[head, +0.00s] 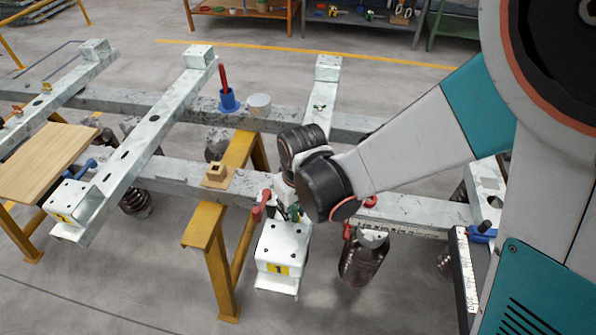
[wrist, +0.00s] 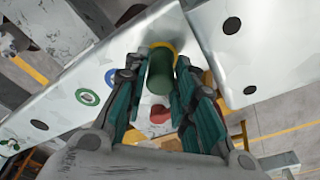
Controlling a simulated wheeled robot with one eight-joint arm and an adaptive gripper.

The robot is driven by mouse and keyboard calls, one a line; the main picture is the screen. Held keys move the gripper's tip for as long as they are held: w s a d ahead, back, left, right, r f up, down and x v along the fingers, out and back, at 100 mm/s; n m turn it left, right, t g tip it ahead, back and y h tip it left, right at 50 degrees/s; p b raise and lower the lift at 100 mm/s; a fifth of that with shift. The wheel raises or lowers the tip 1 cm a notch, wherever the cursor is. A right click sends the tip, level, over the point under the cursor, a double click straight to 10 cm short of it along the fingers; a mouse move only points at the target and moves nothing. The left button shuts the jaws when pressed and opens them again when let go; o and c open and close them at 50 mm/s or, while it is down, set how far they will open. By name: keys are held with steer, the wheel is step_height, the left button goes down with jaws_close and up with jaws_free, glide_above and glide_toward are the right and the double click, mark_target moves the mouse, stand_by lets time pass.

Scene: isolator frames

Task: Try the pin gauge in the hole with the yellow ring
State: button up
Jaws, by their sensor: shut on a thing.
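The pin gauge, a dark green cylinder (wrist: 159,76), is held between the two teal-padded fingers of my gripper (wrist: 160,98) in the wrist view. The yellow ring (wrist: 166,45) shows around the far end of the gauge, on the pale metal beam (wrist: 60,110). The hole inside the ring is hidden by the gauge, so I cannot tell whether its tip is in the hole or just in front of it. In the head view my gripper (head: 292,210) is low over the near end of the beam with the yellow number label (head: 283,232), mostly hidden by my wrist.
A blue ring (wrist: 111,77) and a green ring (wrist: 87,97) mark spots along the beam. Red clamp handles (head: 262,204) stand close to my gripper.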

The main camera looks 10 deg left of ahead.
steer(key=shift+r, duration=0.15)
steer(key=shift+r+p, duration=2.8)
steer(key=shift+r, duration=0.85)
